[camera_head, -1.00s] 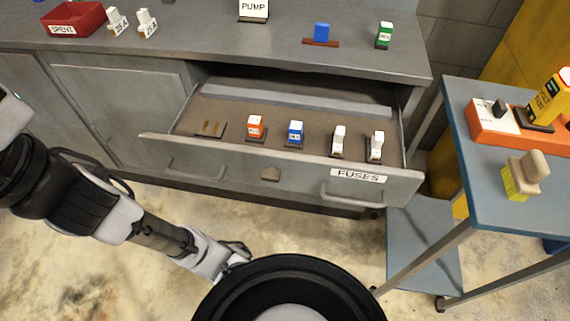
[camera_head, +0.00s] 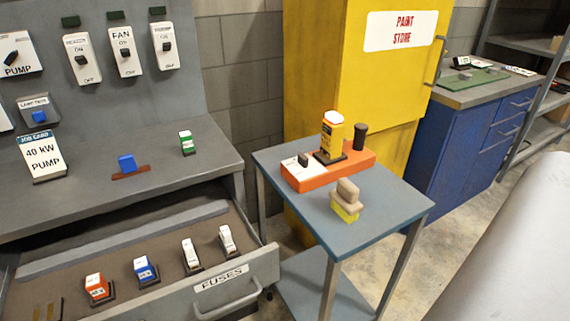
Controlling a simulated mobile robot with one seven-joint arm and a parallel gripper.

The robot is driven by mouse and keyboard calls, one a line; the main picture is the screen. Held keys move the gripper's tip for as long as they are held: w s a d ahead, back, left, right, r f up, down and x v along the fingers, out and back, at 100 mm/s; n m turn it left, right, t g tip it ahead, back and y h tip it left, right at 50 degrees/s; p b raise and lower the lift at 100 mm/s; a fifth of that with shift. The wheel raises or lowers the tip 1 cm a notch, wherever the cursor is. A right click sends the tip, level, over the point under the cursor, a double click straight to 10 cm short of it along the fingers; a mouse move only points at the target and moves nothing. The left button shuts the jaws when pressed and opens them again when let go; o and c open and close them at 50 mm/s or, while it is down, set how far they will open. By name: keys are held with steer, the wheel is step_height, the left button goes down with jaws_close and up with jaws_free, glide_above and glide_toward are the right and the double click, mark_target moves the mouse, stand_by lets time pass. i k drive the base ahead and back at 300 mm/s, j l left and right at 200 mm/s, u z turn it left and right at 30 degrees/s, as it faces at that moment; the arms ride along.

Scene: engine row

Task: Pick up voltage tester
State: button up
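A yellow upright device (camera_head: 331,137) with a white and orange top looks like the voltage tester. It stands on a dark foot on an orange base unit (camera_head: 356,174), on top of the blue-grey cart (camera_head: 389,223). The base also carries a white panel with a black knob (camera_head: 302,160) at its left and a black cylinder (camera_head: 360,137) at its right.
A tan-handled yellow block (camera_head: 346,200) sits on the cart in front of the base. The open fuse drawer (camera_head: 262,268) holds several fuses, left of the cart. A yellow paint store cabinet (camera_head: 340,70) stands behind. The cart's front right top is clear.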

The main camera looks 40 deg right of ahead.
mark_target(332, 129)
steer(key=z, duration=1.35)
steer(key=j+z, duration=0.1)
steer(key=j, duration=0.15)
